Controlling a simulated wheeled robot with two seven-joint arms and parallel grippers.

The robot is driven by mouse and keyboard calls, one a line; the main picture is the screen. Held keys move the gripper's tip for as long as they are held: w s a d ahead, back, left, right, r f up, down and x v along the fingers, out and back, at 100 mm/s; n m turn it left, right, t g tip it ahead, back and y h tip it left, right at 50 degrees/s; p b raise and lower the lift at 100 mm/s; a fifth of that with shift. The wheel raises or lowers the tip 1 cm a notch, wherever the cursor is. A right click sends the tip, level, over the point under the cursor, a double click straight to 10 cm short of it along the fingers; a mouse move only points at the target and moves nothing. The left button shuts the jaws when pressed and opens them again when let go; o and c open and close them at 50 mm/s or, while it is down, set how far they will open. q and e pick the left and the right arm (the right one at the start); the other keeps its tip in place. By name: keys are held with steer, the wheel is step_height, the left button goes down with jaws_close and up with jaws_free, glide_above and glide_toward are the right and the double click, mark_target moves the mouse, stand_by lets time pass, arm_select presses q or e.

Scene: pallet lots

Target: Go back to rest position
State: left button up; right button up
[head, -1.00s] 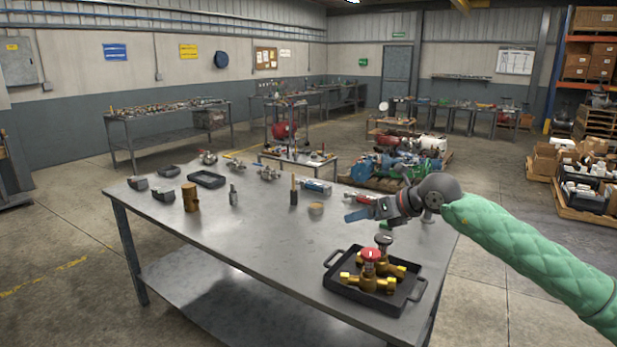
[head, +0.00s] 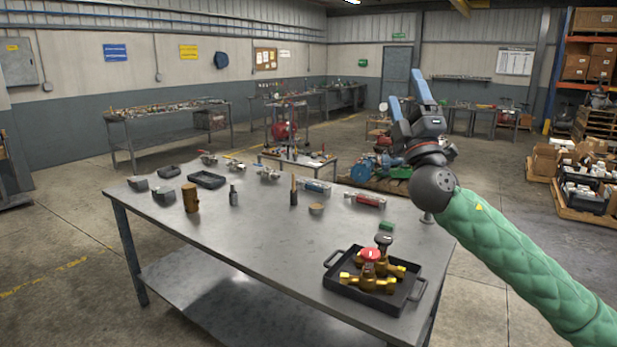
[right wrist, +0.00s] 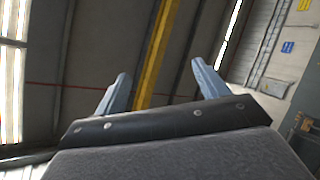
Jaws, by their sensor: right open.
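My right gripper (head: 410,90) is raised above the right end of the metal table (head: 270,245), fingers pointing up. It is open and empty. In the right wrist view its two blue fingers (right wrist: 158,88) stand apart with nothing between them, against the ceiling. My green-sleeved right arm comes in from the lower right. My left gripper does not show. A black tray (head: 337,283) at the table's near right corner holds brass valves (head: 367,281), one with a red knob (head: 370,255) and one with a dark knob (head: 384,239).
On the table are a brass cylinder (head: 190,198), a small black tray (head: 207,180), a green block (head: 386,226), a red-and-silver tool (head: 365,200) and several small fittings. Behind is a low cart (head: 300,160). Boxes on pallets (head: 585,180) stand at the right. The table's front middle is clear.

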steer(key=w+d+f+m+g+h, duration=0.15)
steer(key=f+m+g+h, duration=0.25)
steer(key=f+m+h, duration=0.45)
steer(key=s+d+f+m+g+h, duration=0.1)
steer(key=d+f+m+g+h, duration=0.3)
steer(key=f, duration=0.7)
steer(key=s+a+f+m+g+y, duration=0.1)
steer(key=s+f+g+y, duration=0.2)
steer(key=f, duration=0.7)
steer(key=s+a+f+m+g+y, duration=0.1)
steer(key=s+a+f+m+g, duration=0.2)
steer(key=f, duration=0.7)
steer(key=s+a+f+g+y, duration=0.3)
steer(key=s+f+g, duration=0.4)
steer(key=s+f, duration=1.3)
steer(key=s+a+f+m+g, duration=0.1)
steer(key=s+f+g, duration=0.3)
steer(key=s+f, duration=1.2)
steer(key=s, duration=0.2)
steer(key=shift+s+a+g, duration=0.3)
steer(key=shift+s, duration=0.1)
